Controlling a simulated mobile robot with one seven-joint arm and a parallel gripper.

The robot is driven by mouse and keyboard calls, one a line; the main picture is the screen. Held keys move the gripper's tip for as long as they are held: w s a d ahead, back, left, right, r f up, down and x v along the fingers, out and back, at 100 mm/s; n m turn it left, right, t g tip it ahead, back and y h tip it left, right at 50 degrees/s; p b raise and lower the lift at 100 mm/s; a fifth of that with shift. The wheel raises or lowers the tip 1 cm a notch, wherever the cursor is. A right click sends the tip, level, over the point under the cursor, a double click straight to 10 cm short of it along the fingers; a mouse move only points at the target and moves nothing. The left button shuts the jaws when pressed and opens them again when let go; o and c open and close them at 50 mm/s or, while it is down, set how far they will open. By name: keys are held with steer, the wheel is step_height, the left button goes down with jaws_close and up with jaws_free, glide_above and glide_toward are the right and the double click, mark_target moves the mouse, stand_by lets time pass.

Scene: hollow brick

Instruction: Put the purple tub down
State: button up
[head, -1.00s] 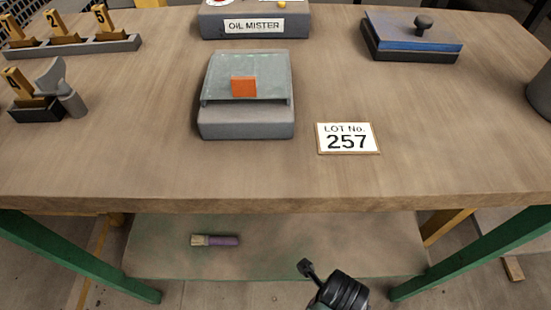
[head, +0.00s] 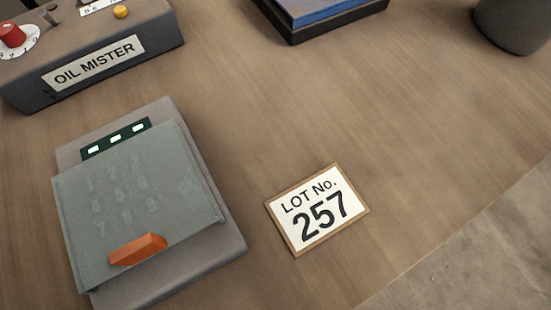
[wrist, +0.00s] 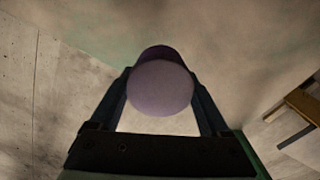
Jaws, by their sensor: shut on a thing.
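The purple tub (wrist: 160,88) shows in the middle of the wrist view as a rounded, dull purple shape with its pale round end towards the camera. My gripper (wrist: 163,78) is shut on it, with one dark finger on each side. Neither the tub nor my gripper is in the head view.
On the wooden tabletop (head: 420,130) are an oil mister box (head: 95,65), a grey keypad with an orange tab (head: 140,200), a lot number 257 card (head: 318,210), a blue-topped block (head: 320,10) and a dark pot (head: 515,25). The tabletop right of the card is clear.

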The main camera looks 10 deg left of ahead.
step_height(320, 180, down, 9)
steer(key=b, duration=0.4)
steer(key=shift+f+b, duration=0.2)
steer(key=shift+b, duration=0.15)
steer(key=shift+f, duration=0.15)
steer(key=o, duration=1.4)
step_height(320, 180, up, 12)
steer(key=p, duration=0.6)
steer(key=shift+r, duration=0.2)
